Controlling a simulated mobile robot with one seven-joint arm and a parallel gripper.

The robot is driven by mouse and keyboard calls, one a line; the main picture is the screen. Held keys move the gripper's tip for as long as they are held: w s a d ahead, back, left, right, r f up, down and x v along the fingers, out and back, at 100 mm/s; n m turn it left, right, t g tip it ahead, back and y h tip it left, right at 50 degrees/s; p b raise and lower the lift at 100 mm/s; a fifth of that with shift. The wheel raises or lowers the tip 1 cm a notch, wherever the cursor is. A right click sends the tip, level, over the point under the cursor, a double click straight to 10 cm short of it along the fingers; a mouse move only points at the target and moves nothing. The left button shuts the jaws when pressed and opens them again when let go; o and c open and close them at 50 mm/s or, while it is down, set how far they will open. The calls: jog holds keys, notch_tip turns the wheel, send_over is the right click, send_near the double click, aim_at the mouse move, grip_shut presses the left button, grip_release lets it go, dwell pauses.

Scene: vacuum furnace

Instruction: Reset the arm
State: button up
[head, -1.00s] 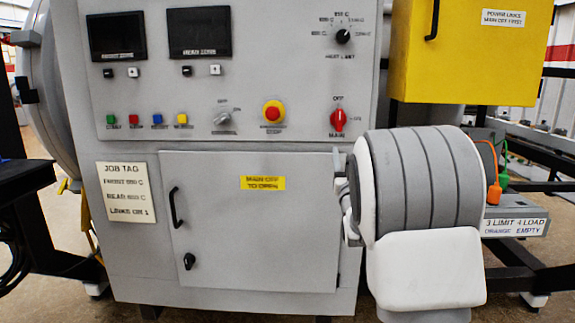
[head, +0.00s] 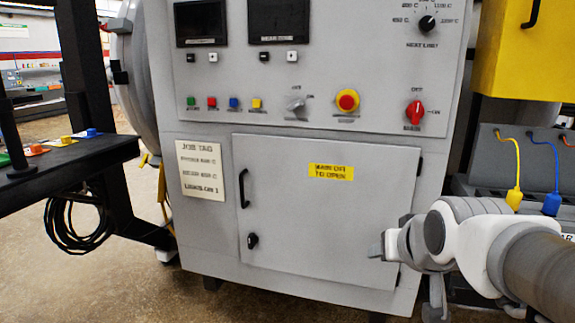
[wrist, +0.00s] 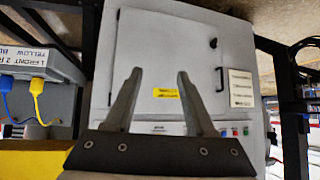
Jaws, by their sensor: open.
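My gripper (head: 378,248) is at the right in the head view, in front of the lower right part of the grey cabinet door (head: 325,215). In the wrist view my gripper (wrist: 160,74) shows two fingers spread apart with nothing between them. That view is upside down, and the shut door (wrist: 160,50) lies beyond the fingers with a clear gap.
The control panel (head: 330,75) has a red main switch (head: 415,112) and a red stop button (head: 347,101). A yellow box (head: 515,50) hangs at upper right above yellow (head: 514,199) and blue (head: 551,203) plugs. A dark bench (head: 60,165) stands left. Floor is open between.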

jog(key=s+a+f+n+g+p, duration=0.1)
jog(key=s+a+f+g, duration=0.1)
jog(key=s, duration=0.5)
jog(key=s+a+f+g, duration=0.1)
jog(key=s+f+g, duration=0.1)
jog(key=s, duration=0.5)
notch_tip(320, 180, up, 24)
jog(key=p, duration=2.3)
jog(key=shift+w+d+f+y, duration=0.15)
jog(key=shift+w+f+y, duration=0.1)
jog(key=shift+y, duration=0.05)
